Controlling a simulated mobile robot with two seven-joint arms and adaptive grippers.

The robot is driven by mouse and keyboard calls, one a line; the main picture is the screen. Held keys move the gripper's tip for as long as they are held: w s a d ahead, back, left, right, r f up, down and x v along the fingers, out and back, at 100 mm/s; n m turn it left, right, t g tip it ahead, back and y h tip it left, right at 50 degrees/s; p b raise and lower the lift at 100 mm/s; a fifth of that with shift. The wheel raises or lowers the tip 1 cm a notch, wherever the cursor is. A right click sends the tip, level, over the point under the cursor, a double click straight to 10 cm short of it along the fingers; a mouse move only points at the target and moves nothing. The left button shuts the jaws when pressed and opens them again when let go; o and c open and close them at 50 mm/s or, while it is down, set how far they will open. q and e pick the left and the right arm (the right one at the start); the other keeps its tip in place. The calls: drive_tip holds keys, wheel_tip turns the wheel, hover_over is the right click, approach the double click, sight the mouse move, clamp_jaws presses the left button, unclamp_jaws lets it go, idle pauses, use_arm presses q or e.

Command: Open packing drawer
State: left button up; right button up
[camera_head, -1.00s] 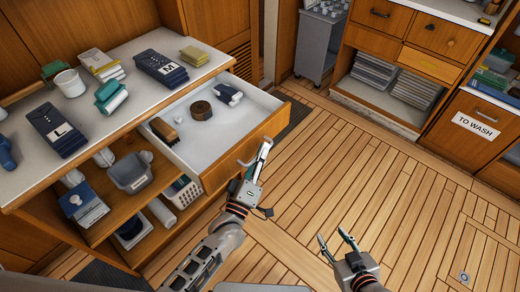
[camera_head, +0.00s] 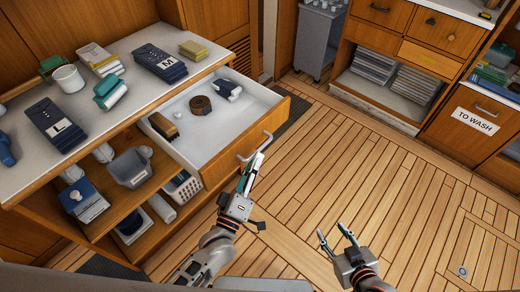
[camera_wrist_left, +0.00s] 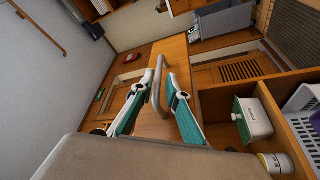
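The packing drawer (camera_head: 196,144) stands pulled out of the wooden counter unit, its inside in full view. Its wooden front (camera_head: 270,128) carries a grey bar handle (camera_head: 256,147). In the drawer lie a brown tape roll (camera_head: 201,105), a brown-topped brush-like item (camera_head: 163,126) and a dark blue and white item (camera_head: 229,91). My left gripper (camera_head: 254,161) is just below the handle. In the left wrist view, its teal fingers are apart and the handle (camera_wrist_left: 158,88) shows between and beyond the tips; contact cannot be told. My right gripper (camera_head: 330,231) is open and empty above the floor.
The countertop (camera_head: 106,113) holds dark blue packs marked L (camera_head: 56,127) and M (camera_head: 160,64), a white cup (camera_head: 68,78) and teal rolls. Open shelves below hold a grey bin (camera_head: 131,167) and a white basket (camera_head: 183,187). The wood floor (camera_head: 350,170) is clear.

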use_arm(q)
drive_tip(key=v, duration=0.6)
drive_tip(key=shift+s, duration=0.25)
drive_tip(key=shift+a+f, duration=0.1)
drive_tip(key=shift+f, duration=0.05)
drive_tip(key=s+a+f+m+g+y, duration=0.4)
drive_tip(key=s+a+f+m+g, duration=0.4)
drive_tip(key=a+f+m, duration=0.4)
drive_tip(key=shift+s+a+f+g, duration=0.15)
drive_tip(key=shift+s+a+g, duration=0.15)
drive_tip(key=shift+s+a, duration=0.6)
drive_tip(key=shift+w+a, duration=0.2)
drive_tip(key=shift+w, duration=0.15)
